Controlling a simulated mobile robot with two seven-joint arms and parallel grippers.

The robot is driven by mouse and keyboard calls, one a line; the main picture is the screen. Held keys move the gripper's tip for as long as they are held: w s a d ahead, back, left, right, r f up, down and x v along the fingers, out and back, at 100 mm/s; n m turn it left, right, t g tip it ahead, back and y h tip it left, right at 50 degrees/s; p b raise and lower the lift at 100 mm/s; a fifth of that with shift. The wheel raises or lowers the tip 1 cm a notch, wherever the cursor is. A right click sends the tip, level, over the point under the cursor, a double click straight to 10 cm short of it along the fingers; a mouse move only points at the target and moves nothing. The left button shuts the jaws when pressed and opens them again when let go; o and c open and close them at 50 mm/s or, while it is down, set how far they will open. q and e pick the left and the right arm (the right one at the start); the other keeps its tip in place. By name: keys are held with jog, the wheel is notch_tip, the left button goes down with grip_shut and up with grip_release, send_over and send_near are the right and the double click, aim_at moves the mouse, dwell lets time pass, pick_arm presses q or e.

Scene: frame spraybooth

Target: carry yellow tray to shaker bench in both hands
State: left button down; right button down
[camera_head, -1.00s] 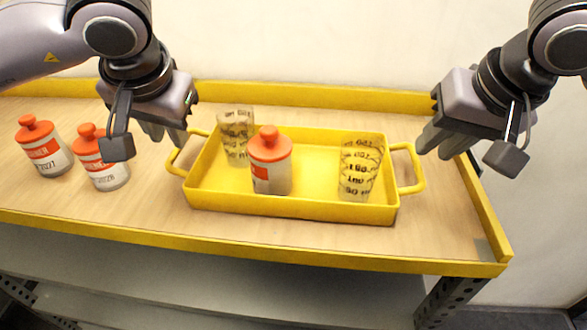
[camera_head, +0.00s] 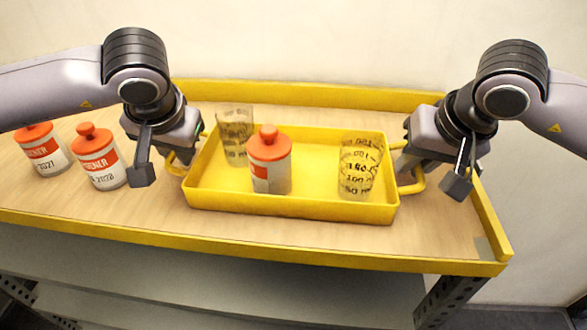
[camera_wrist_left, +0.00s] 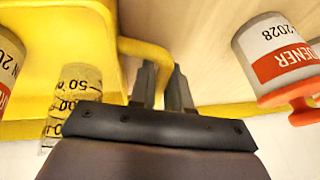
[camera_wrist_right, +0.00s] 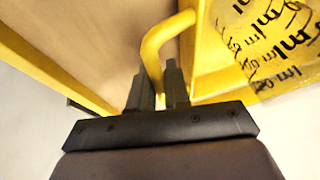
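The yellow tray (camera_head: 290,207) sits level on the wooden bench top. It holds an orange-lidded bottle (camera_head: 269,165) and two clear measuring cups (camera_head: 236,140) (camera_head: 358,172). My left gripper (camera_head: 188,158) is at the tray's left handle; in the left wrist view its fingers (camera_wrist_left: 162,85) are close on either side of the handle bar (camera_wrist_left: 145,50). My right gripper (camera_head: 402,172) is at the right handle; in the right wrist view its fingers (camera_wrist_right: 158,85) likewise close on the bar (camera_wrist_right: 160,40). Both look shut on the handles. The fingertips are mostly hidden in the head view.
Two orange-lidded hardener bottles (camera_head: 45,150) (camera_head: 99,160) stand on the bench left of the tray, one close to my left gripper. A raised yellow rim (camera_head: 300,94) edges the bench. A wall stands behind. Bare wood lies in front of the tray.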

pick_arm(q)
jog(key=shift+r, duration=0.2)
pick_arm(e)
jog(key=shift+r, duration=0.2)
